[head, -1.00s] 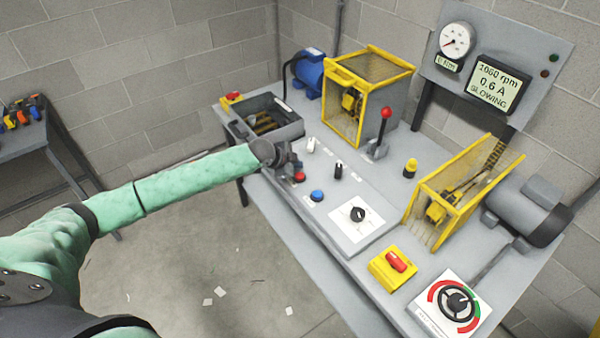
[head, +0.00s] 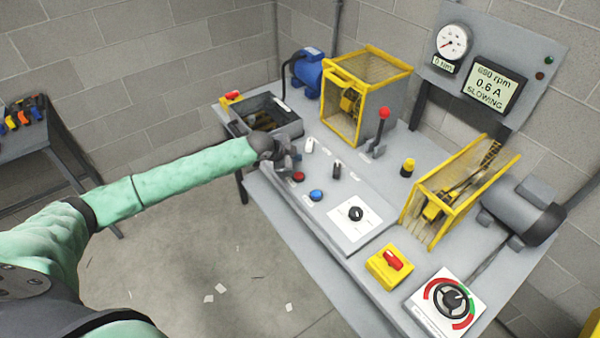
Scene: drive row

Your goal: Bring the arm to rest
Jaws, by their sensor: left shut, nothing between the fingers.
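My left arm in its green sleeve reaches in from the left in the head view. My left gripper (head: 289,163) is shut and empty at the left edge of the grey bench. It is above and behind the red button (head: 299,176), apart from it as far as I can see. The blue button (head: 316,195) and a black knob (head: 355,213) on a white plate are nearer on the same panel. The display (head: 491,86) reads about 680 rpm, 0.6 A, SLOWING. My right gripper does not show.
The grey box (head: 290,107) stands open just behind the gripper. A red-knobbed lever (head: 382,125), yellow guards (head: 345,119), a yellow-and-red switch (head: 389,264) and a grey motor (head: 527,211) crowd the bench. A side table (head: 40,141) stands at far left. The floor between is clear apart from scraps.

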